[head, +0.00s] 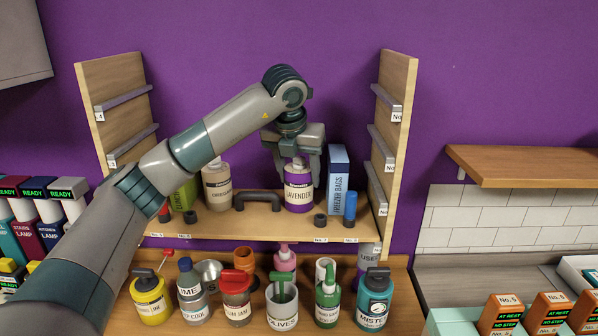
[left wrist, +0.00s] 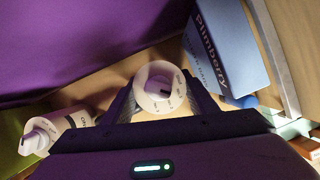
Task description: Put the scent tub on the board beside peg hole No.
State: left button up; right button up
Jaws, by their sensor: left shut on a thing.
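The purple scent tub (head: 299,192), labelled LAVENDER, is at the shelf board (head: 260,225) between the two wooden side panels. Its base is at or just above the board; I cannot tell if it touches. My left gripper (head: 298,163) comes down from above and is shut on the tub's top. In the left wrist view the tub's pale round top (left wrist: 160,88) sits between the fingers. Small number tags run along the board's front edge, with No.7 (head: 320,239) just below and right of the tub. My right gripper is not in view.
A dark handle-shaped piece (head: 257,199) and an OREGANO tub (head: 217,187) are left. Several bottles fill the counter below.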

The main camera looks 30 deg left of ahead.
pick_arm(q)
jog(key=shift+f, duration=0.15)
jog(key=o, duration=1.2)
jog(key=shift+r, duration=0.25)
jog(key=shift+s+r, duration=0.1)
jog(key=shift+r, duration=0.1)
jog(key=b+v, duration=0.3)
jog(key=v, duration=0.8)
jog(key=shift+r, duration=0.2)
jog(key=shift+d, duration=0.1)
